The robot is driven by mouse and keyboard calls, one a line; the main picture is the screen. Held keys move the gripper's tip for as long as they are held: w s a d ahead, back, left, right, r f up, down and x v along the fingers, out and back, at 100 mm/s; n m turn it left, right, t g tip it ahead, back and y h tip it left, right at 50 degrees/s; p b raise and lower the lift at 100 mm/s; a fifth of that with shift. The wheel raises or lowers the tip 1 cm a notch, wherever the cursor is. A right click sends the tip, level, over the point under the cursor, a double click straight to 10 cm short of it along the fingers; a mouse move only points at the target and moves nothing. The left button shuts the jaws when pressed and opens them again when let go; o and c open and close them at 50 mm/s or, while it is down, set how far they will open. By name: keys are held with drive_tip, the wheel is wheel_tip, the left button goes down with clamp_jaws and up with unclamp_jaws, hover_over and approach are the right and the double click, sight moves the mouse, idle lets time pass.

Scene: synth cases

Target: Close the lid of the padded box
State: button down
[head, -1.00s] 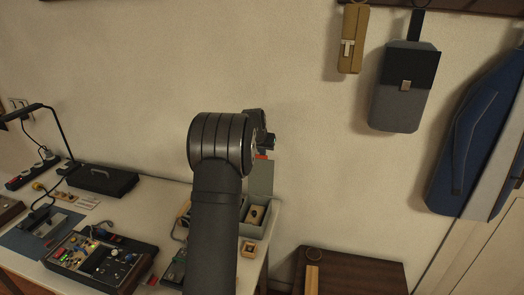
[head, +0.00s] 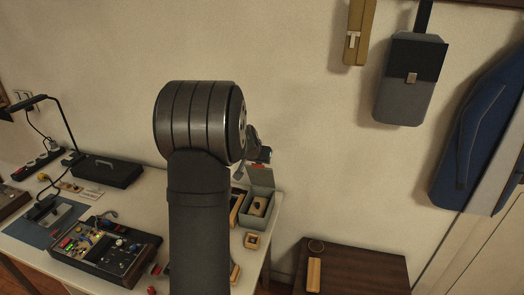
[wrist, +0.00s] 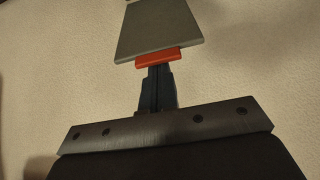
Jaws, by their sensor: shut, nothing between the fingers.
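The padded box (head: 247,222) is a small grey-green box at the right end of the workbench, with a pale item in its padded inside. Its lid (head: 263,176) is raised above the opening, with an orange tab at its edge. In the wrist view the grey lid (wrist: 158,28) and its orange tab (wrist: 158,57) lie just beyond my gripper (wrist: 160,72). The fingers are shut and empty, with their tips at the tab; I cannot tell whether they touch. In the head view my gripper (head: 262,155) is by the lid's top, partly hidden by my arm.
A small wooden box (head: 253,241) stands in front of the padded box. A control panel (head: 105,250) and a black case (head: 105,171) are further left on the bench (head: 150,195). A dark wooden cabinet (head: 370,270) stands lower right. Bags hang on the wall.

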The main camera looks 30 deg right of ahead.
drive_tip(key=s+a+f, duration=0.8)
drive_tip(key=f, duration=0.3)
idle(0.6)
idle(0.6)
drive_tip(key=shift+s+a+f, duration=1.35)
drive_tip(key=shift+s+f, duration=0.05)
drive_tip(key=shift+f, duration=0.2)
drive_tip(key=shift+s+a+f, duration=1.35)
drive_tip(key=shift+f, duration=0.2)
drive_tip(key=w+d+r, duration=0.5)
drive_tip(key=r, duration=0.1)
drive_tip(key=shift+w+d, duration=0.15)
drive_tip(key=shift+d, duration=0.05)
